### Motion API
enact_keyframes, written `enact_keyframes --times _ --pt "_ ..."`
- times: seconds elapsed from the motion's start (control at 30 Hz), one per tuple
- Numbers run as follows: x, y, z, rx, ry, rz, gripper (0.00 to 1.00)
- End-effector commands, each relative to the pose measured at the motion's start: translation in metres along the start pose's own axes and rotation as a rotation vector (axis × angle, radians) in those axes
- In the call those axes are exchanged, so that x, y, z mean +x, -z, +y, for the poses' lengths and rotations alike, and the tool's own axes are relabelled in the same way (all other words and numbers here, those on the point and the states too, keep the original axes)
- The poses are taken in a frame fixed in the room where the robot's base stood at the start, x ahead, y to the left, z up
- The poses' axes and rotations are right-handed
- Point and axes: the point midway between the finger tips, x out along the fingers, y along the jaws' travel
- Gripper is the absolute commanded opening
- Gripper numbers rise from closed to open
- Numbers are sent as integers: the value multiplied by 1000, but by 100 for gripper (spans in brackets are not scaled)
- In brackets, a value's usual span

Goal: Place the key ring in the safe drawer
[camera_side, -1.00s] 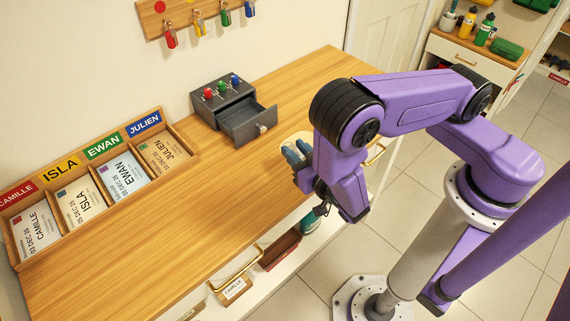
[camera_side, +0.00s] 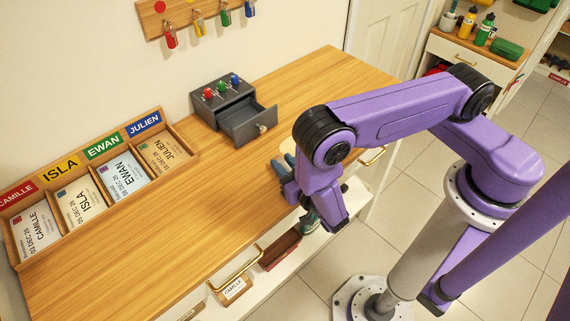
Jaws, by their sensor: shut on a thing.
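The safe drawer (camera_side: 248,124) is the grey drawer of a small dark grey box (camera_side: 222,98) on the wooden counter. It is pulled open towards the front right, with a pale knob on its front. My gripper (camera_side: 281,171) is over the counter's front edge, in front of and a little right of the drawer. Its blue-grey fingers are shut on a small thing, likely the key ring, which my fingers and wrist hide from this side. My gripper is apart from the drawer.
Red, green and blue knobs top the box. A pale tray (camera_side: 296,147) lies partly behind my gripper. A wooden card rack (camera_side: 186,143) stands at the left. Coloured tags hang from a wall board (camera_side: 166,18). Brass handles jut from the counter front.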

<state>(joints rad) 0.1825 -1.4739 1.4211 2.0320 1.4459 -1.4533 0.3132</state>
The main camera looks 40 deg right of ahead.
Motion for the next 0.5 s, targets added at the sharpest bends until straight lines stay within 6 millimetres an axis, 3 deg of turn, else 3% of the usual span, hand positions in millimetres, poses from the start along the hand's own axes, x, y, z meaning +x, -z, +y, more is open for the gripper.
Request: enact_keyframes --times 0.13,0.17,0.23,0.5 --pt "0 -3 0 -1 0 0 2" --pt "0 -4 0 -1 0 0 34" --pt "0 -3 0 0 0 0 57" --pt "0 -3 0 0 0 0 57"
